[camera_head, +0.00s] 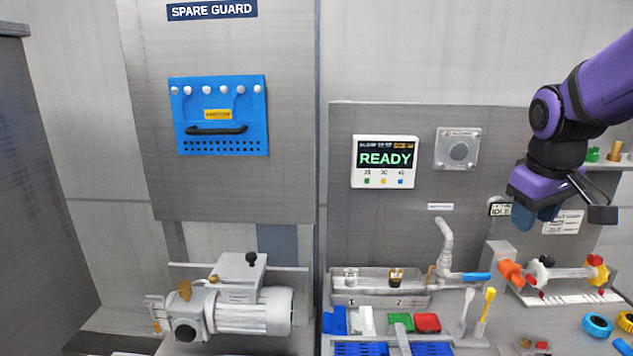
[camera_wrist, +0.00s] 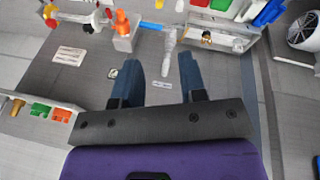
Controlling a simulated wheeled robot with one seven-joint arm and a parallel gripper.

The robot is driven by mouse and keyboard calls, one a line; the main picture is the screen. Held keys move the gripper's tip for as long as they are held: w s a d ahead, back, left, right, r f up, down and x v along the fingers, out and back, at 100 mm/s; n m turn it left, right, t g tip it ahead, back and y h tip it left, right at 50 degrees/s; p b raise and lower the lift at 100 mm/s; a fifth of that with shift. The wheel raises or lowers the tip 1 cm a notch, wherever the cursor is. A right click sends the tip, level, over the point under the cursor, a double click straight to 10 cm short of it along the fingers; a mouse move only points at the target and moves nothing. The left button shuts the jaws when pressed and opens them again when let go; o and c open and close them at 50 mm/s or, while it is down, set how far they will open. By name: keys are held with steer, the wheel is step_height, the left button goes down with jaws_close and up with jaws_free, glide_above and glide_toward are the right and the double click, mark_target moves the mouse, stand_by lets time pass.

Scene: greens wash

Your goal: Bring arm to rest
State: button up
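My purple and black arm comes in from the right edge of the head view. My gripper (camera_head: 537,214) is raised in front of the grey back panel (camera_head: 420,225), with its blue fingers pointing down. In the wrist view my gripper (camera_wrist: 158,65) has its two blue fingers well apart, with nothing between them. It is open and empty, and I see it touching nothing. Part of the arm is cut off by the frame edge.
A READY display (camera_head: 385,161) hangs on the panel. A sink basin (camera_head: 415,296) with a tap (camera_head: 446,245) stands below. An orange-handled valve (camera_head: 511,272) lies below my gripper. A pump (camera_head: 240,308) stands left, under a blue guard (camera_head: 219,115). A shelf (camera_head: 607,166) is close behind my arm.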

steer(key=s+a+r+m+t+y, duration=0.1)
steer(key=s+a, duration=0.2)
steer(key=s, duration=0.5)
steer(key=s+a+r+m+t+y, duration=0.1)
steer(key=s+a+r, duration=0.1)
steer(key=s, duration=0.5)
steer(key=shift+s+a+m, duration=0.3)
steer(key=shift+s+a, duration=0.1)
steer(key=shift+a, duration=0.35)
steer(key=shift+o, duration=0.2)
steer(key=shift+r, duration=0.15)
